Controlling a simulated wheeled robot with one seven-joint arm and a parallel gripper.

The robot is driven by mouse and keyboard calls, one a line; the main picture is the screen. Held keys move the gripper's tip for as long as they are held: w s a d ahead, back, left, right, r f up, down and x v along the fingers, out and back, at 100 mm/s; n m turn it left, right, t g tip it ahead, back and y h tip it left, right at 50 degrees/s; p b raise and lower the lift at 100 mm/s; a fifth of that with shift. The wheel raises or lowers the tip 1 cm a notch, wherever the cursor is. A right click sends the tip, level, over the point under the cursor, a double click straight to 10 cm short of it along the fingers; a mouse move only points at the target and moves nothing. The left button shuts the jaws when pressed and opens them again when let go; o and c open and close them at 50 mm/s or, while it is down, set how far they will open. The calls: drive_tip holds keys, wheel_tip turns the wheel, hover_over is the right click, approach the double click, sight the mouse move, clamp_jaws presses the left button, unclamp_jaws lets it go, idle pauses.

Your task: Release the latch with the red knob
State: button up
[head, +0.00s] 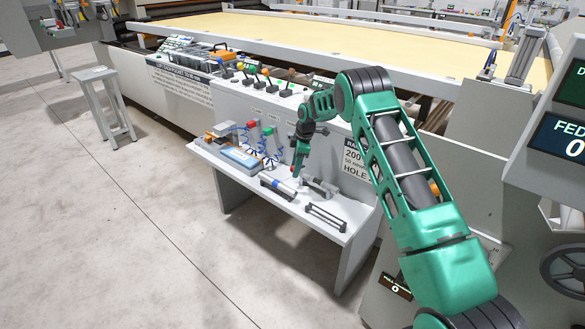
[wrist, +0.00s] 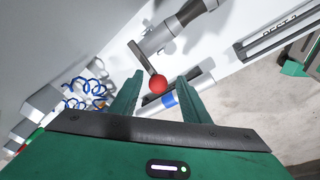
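The latch has a round red knob (wrist: 158,84) on the end of a flat grey-brown lever (wrist: 144,56). The lever runs up to a grey cylindrical body (wrist: 172,30) in the wrist view. My gripper (wrist: 160,76) is open, and the knob shows between its two green fingertips, with a gap on either side. Whether the knob is at fingertip depth I cannot tell. In the head view my gripper (head: 298,168) points down over the bench, beside the grey cylindrical body (head: 319,186). The lever is mostly hidden there.
A dark rack (head: 326,217) stands right. Blue coiled hoses (wrist: 85,90) and a blue tray (head: 240,158) are left. A panel wall rises behind.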

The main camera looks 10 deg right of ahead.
drive_tip(key=shift+a+r, duration=0.1)
drive_tip(key=shift+r, duration=0.05)
drive_tip(key=shift+w+r, duration=0.1)
drive_tip(key=shift+r, duration=0.45)
wheel_tip(320, 180, up, 9)
drive_tip(key=s+d, duration=0.1)
drive_tip(key=shift+s+d+r, duration=0.15)
drive_tip(key=shift+d+r, duration=0.05)
drive_tip(key=shift+d, duration=0.15)
